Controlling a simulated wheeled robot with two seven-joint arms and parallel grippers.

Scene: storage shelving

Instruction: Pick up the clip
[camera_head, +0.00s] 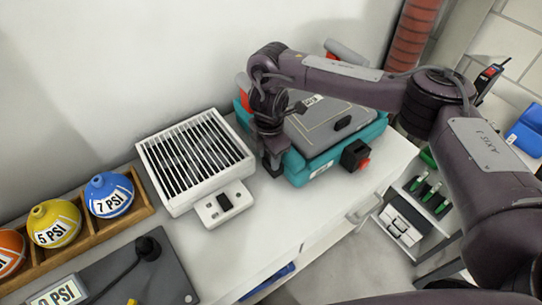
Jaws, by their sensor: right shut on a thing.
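My right gripper (272,163) points down at the left front edge of the teal case (318,164). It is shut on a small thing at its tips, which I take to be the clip. The fingers and the dark gripper body mostly hide it, so its shape cannot be made out. The gripper is low over the white counter, between the case and a white slatted unit (141,148). I cannot tell whether the held thing touches the counter or the case. My left gripper is not in view.
A black block with a red end (357,155) is at the case's front. Blue, yellow and orange PSI bulbs (109,196) stand in a wooden tray (145,205) at left. A grey board (165,278) lies in front. Bare counter (268,208) shows before the gripper. A wall is behind.

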